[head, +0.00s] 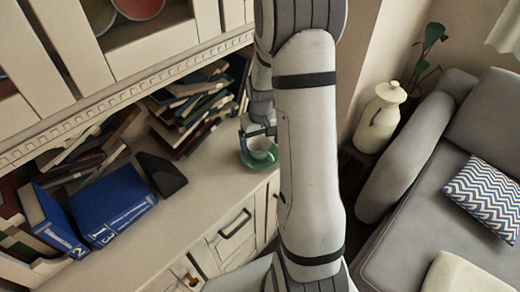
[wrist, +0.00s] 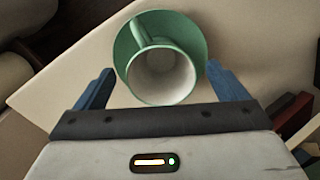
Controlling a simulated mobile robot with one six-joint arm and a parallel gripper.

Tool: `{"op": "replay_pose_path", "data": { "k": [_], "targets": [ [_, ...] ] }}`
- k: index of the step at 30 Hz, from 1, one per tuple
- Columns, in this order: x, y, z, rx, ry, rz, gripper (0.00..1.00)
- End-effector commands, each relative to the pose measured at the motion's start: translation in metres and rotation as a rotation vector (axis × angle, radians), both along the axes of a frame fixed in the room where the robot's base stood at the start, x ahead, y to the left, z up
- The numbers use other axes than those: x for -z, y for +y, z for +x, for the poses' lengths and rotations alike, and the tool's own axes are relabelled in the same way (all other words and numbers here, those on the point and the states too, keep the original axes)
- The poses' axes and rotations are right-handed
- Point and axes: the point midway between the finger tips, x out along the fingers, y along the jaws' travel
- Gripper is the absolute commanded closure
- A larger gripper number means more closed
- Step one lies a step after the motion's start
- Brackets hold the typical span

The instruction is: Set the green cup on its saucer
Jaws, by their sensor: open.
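The green cup (wrist: 160,75) with a pale inside shows in the wrist view with its mouth toward the camera and its handle at the upper left. The green saucer (wrist: 191,30) is behind it, and the cup overlaps much of it. In the head view the cup (head: 262,146) appears upright over the saucer (head: 262,163) on the cabinet top; the exact contact is too small to tell. My gripper (wrist: 158,72) is open, with one blue finger on each side of the cup and gaps between. In the head view my gripper (head: 257,130) is just above the cup, partly hidden by my arm.
The cabinet top (head: 205,195) is clear left of the saucer. A cream vase (head: 379,117) and grey sofa (head: 415,200) are to the right.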

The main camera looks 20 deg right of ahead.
Motion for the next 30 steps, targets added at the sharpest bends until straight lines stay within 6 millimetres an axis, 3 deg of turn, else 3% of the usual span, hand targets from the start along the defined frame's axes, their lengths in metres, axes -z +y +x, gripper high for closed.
{"op": "replay_pose_path", "data": {
  "k": [6,17,23,30],
  "targets": [
    [-0.049,0.0,0.002,-0.001,-0.008,-0.002,0.07],
    [-0.091,0.009,-0.007,-0.004,-0.023,-0.005,0.07],
    [-0.142,0.042,-0.051,-0.016,-0.092,-0.016,0.07],
    [-0.185,0.079,-0.124,-0.028,-0.184,-0.017,0.07]
  ]
}}
